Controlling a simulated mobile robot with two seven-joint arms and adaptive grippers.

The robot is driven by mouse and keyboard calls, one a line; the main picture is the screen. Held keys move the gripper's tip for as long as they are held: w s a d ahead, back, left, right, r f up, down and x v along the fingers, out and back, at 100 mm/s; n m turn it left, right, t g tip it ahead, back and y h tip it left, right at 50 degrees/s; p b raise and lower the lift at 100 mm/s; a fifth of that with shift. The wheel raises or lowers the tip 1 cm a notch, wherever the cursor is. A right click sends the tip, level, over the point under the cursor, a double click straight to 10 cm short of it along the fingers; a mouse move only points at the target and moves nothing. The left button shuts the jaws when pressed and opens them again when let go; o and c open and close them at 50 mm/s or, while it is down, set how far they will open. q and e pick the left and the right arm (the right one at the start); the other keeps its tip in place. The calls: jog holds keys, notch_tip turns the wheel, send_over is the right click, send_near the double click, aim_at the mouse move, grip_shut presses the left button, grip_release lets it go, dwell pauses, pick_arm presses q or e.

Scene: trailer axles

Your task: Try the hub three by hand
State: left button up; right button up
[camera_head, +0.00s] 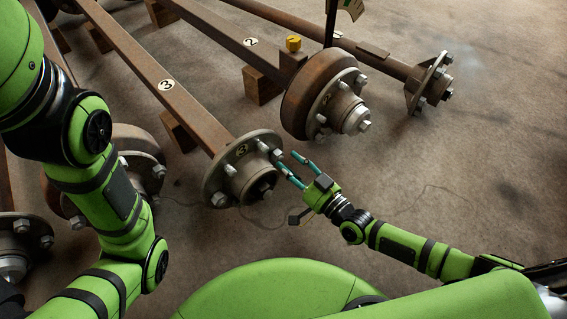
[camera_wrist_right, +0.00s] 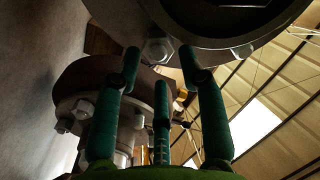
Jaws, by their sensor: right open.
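Hub three (camera_head: 233,181) is a grey round flange with studs and a dark-centred cap, at the end of the rusty axle (camera_head: 140,62) labelled 3.
Axle two (camera_head: 215,28) ends in a rusty drum hub (camera_head: 308,98) just behind my right gripper. A further axle ends in a studded flange (camera_head: 430,84). A yellow object (camera_head: 293,43) sits on a wooden block. Concrete floor at right is clear.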

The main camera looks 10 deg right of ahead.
jog(key=shift+b+x, duration=0.45)
jog(key=shift+x, duration=1)
grip_shut()
